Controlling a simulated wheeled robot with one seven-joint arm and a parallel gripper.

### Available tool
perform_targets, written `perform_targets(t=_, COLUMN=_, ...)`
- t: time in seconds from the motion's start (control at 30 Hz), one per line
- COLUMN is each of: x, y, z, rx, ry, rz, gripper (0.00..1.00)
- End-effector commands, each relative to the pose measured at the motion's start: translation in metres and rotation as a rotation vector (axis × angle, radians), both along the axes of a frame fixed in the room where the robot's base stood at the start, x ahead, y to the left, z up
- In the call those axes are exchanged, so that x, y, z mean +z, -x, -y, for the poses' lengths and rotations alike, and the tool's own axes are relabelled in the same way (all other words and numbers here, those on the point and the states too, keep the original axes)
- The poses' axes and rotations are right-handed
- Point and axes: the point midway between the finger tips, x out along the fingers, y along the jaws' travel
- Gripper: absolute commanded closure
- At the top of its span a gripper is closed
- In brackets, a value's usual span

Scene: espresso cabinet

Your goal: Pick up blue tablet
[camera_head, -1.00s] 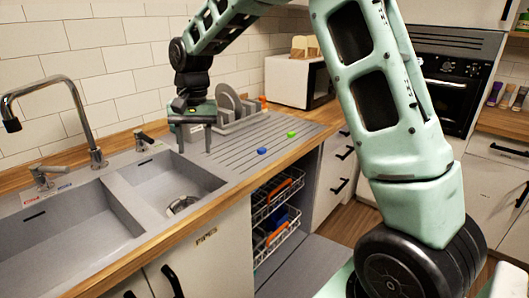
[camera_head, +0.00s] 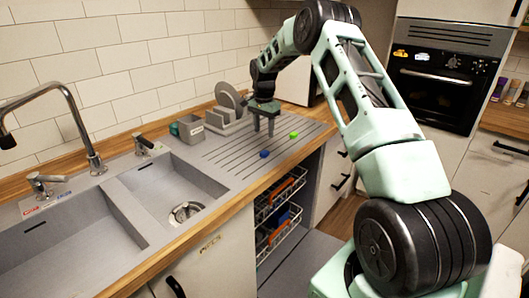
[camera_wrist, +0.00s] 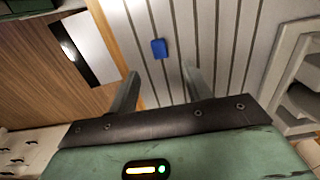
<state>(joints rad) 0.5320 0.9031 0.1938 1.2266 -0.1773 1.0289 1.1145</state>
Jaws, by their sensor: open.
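The blue tablet (camera_head: 264,154) lies on the grey ribbed drainboard (camera_head: 228,160), close to its front edge. It also shows in the wrist view (camera_wrist: 158,48), a little beyond the gap between my fingertips. My gripper (camera_head: 263,130) points down above the drainboard, behind the blue tablet in the head view. In the wrist view my gripper (camera_wrist: 160,72) has its two fingers apart with nothing between them. A green tablet (camera_head: 294,134) lies on the drainboard to the right of the blue one.
A grey dish rack with plates (camera_head: 228,120) and a small grey box (camera_head: 191,129) stand behind the drainboard. A teal item (camera_head: 174,129) is beside the box. The sink (camera_head: 150,200) is to the left. An open dishwasher with racks (camera_head: 278,210) is below the counter.

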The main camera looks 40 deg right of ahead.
Motion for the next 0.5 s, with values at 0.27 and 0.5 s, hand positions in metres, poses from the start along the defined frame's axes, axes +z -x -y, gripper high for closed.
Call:
perform_targets(t=0.27, x=-0.035, y=0.0, z=0.0, rx=0.001, ry=-0.001, rz=-0.001, gripper=0.51)
perform_targets(t=0.5, x=-0.056, y=0.003, z=-0.003, rx=0.001, ry=-0.003, rz=-0.003, gripper=0.51)
